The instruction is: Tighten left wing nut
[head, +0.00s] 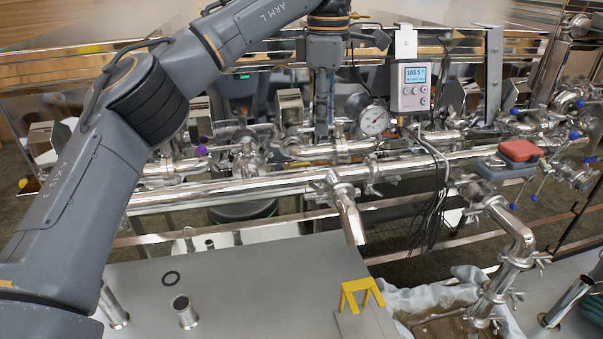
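My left arm comes in from the left and arches over the pipework. My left gripper (322,132) points down at the pipes behind the long steel rail, just left of the round dial gauge (373,120). Its fingers show as a narrow upright strip, so I cannot tell whether they are open or shut, or whether they touch a fitting. Several clamps with wing nuts show, one on the bent spout (347,212) in the middle and others on the elbow pipe (515,240) at the right. I cannot tell which wing nut is the left one. My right gripper is out of view.
A digital display box (411,86) with a hanging cable stands right of my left gripper. A red-topped box (518,151) is at the right.

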